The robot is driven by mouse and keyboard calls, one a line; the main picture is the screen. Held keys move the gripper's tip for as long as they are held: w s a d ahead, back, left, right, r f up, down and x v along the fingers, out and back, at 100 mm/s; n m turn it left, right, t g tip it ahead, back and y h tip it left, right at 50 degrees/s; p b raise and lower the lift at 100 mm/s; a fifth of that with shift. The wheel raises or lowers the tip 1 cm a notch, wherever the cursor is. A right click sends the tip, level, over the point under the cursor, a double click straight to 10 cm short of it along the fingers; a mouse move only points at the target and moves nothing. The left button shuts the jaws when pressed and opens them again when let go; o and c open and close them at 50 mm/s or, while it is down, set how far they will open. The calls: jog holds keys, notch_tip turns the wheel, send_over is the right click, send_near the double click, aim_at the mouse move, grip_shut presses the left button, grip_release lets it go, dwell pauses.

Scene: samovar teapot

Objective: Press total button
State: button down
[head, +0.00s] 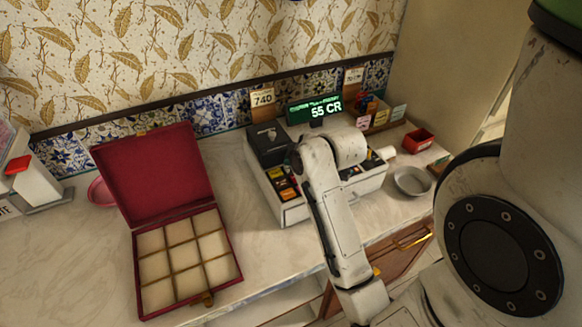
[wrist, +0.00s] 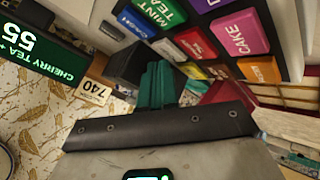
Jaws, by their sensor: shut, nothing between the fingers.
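The white cash register (head: 292,212) stands on the counter, with coloured keys (head: 283,185) on top. Its green display (head: 314,110) reads 55 CR; the wrist view shows this display (wrist: 35,60) with "CHERRY TEA" and 55. My arm hides part of the keys and my gripper in the head view. In the wrist view my gripper (wrist: 158,72) has its green fingers shut, close to the keys. A green MINT TEA key (wrist: 155,12), a pink CAKE key (wrist: 238,33) and an orange key (wrist: 259,69) show there. I cannot make out a key marked total.
An open red box (head: 137,262) with empty compartments lies left of the register. A round metal dish (head: 412,181) and a small red tray (head: 418,140) are at right. A 740 card (head: 263,97) stands behind. Counter between box and register is clear.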

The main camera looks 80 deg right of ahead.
jog(key=shift+f, duration=0.35)
dwell(0.8)
jog(key=shift+r, duration=0.1)
jog(key=shift+r+p, duration=0.7)
jog(key=shift+p, duration=0.15)
notch_tip(320, 180, up, 5)
jog(key=p, duration=0.5)
dwell(0.7)
